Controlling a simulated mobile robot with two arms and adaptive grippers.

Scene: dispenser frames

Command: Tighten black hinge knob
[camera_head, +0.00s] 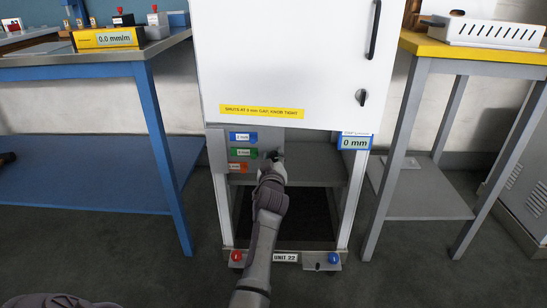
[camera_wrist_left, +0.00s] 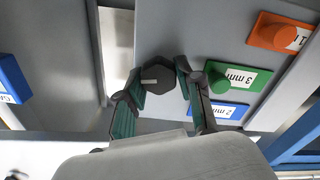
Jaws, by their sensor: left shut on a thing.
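The black knob (camera_wrist_left: 159,72) is a dark faceted piece with a pale pointer mark, on a grey panel in the left wrist view. My left gripper (camera_wrist_left: 159,77) is shut on it, one fingertip on each side. In the head view my left gripper (camera_head: 272,160) reaches the panel below the white door (camera_head: 285,60), and mostly hides the knob. A yellow label (camera_head: 262,112) on the door mentions a gap and a tight knob. A blue display (camera_head: 355,142) reads 0 mm.
Blue (camera_head: 243,137), green (camera_head: 243,152) and orange (camera_head: 238,167) labelled buttons sit close left of the gripper. The door has a long black handle (camera_head: 374,30) and a small black latch (camera_head: 362,97). Benches (camera_head: 150,90) flank the unit; floor (camera_head: 400,250) in front is mostly clear.

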